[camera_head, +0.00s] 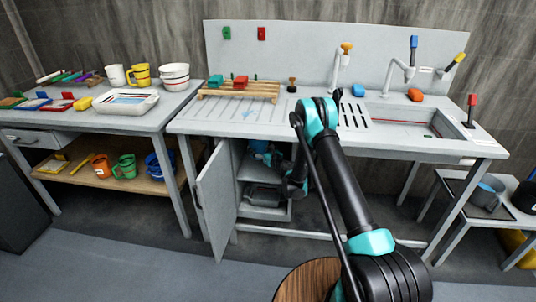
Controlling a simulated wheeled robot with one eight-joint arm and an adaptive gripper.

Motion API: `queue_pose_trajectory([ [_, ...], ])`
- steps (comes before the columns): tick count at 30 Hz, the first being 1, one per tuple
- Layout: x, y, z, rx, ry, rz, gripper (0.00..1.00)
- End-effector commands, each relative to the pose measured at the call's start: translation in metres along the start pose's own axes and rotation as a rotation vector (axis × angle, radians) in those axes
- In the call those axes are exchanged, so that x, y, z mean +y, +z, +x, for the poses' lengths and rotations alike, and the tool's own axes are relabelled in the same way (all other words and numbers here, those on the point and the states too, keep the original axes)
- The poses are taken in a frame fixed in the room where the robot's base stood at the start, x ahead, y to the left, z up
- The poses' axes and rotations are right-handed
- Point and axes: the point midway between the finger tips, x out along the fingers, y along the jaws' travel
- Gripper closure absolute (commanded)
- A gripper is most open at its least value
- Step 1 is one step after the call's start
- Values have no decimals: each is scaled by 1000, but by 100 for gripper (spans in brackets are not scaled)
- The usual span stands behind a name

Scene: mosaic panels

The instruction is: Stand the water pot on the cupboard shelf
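The cupboard (214,196) stands under the sink counter, with its grey door swung open toward me. Its shelf (251,171) shows in the opening beside my arm. A blue, rounded thing (259,146) is in the upper part of the opening, above the shelf; it may be the water pot, but it is small and partly hidden. My arm reaches over the counter front and bends down to the cupboard opening. My gripper (272,158) is at the opening, close to the blue thing. Its fingers are too small and dark to tell open from shut, or whether they touch it.
The open door and counter edge lie close to my arm. A grey-blue pot-like vessel (488,192) stands on the low right table. A dark bin (264,196) sits low in the cupboard. Mugs and bowls fill the left table; a round wooden stool top (303,282) is near my base.

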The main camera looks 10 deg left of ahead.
Motion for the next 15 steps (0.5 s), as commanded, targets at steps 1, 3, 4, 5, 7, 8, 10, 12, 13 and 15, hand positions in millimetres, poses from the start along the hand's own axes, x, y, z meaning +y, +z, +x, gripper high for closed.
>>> queue_pose_trajectory([
  [1, 0, -4, 0, 0, 0, 0, 66],
  [3, 0, -13, 0, 0, 0, 0, 66],
  [4, 0, -18, 0, 0, 0, 0, 66],
  [5, 0, -23, 0, 0, 0, 0, 66],
  [7, 0, -35, 0, 0, 0, 0, 66],
  [8, 0, -40, 0, 0, 0, 0, 66],
  [10, 0, -48, 0, 0, 0, 0, 66],
  [12, 0, -54, 0, 0, 0, 0, 66],
  [13, 0, -56, 0, 0, 0, 0, 66],
  [15, 0, -59, 0, 0, 0, 0, 66],
])
